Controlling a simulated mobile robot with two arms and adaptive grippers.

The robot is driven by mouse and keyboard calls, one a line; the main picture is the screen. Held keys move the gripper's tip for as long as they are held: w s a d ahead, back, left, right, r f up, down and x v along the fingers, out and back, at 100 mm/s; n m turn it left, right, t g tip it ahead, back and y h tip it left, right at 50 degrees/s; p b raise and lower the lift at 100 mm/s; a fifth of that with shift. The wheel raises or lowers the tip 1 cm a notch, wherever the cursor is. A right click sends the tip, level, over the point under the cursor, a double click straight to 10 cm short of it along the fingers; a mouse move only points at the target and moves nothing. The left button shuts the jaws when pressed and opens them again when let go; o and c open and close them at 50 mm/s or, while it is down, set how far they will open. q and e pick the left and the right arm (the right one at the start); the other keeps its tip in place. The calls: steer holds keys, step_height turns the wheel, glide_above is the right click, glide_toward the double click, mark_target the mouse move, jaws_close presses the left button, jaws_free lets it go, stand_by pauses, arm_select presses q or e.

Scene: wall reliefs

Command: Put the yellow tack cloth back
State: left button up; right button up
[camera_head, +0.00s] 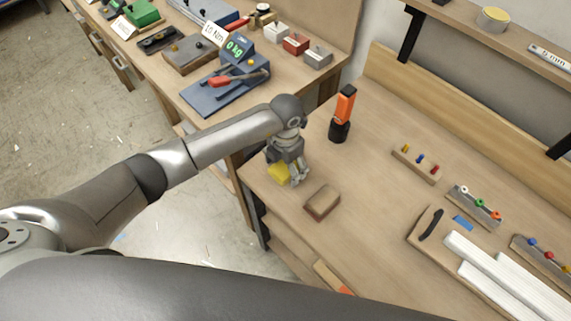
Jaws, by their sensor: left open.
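The yellow tack cloth (278,173) lies near the left corner of the workbench (345,230), partly hidden by my left gripper. My left gripper (291,179) is open and points down over the cloth, with its fingers at or beside the cloth's right side. I cannot tell whether they touch it. My right gripper is not in view.
A brown block (322,202) lies just right of the gripper. An orange and black tool (343,114) stands upright behind it. Racks with coloured pieces (474,208) and white strips (500,272) lie to the right.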

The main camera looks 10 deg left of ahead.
mark_target(286, 166)
arm_select(q)
steer(key=shift+r, duration=0.25)
step_height(286, 166, up, 12)
steer(key=b, duration=0.2)
steer(key=shift+f, duration=0.15)
